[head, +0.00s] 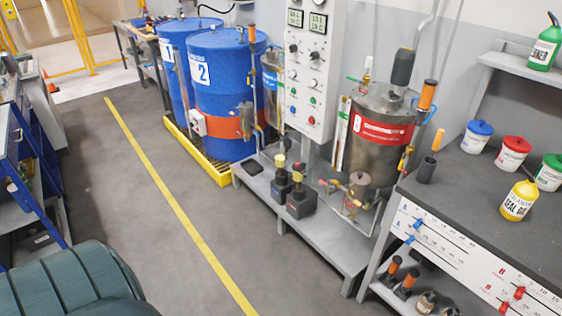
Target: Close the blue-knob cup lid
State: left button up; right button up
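The cup with the blue lid (477,137) stands upright at the back left of the grey workbench top on the right. It is white-bodied, and its blue lid sits over the top. The cup is small in view, so I cannot tell whether the lid is fully seated. A similar cup with a red lid (511,154) stands to its right. Neither of my grippers is in view.
The yellow bottle (518,201) stands in front of the cups. The grey workbench (460,205) has clear room at its front left. A metal tank (375,140) and blue drums (222,95) stand further left. A dark green padded object (70,285) fills the lower left; open floor lies between.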

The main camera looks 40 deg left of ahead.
aim_at(287, 142)
jog(key=i+l, duration=0.4)
jog(key=i, duration=0.15)
jog(key=i+l, duration=0.4)
jog(key=i, duration=0.15)
jog(key=u, duration=2)
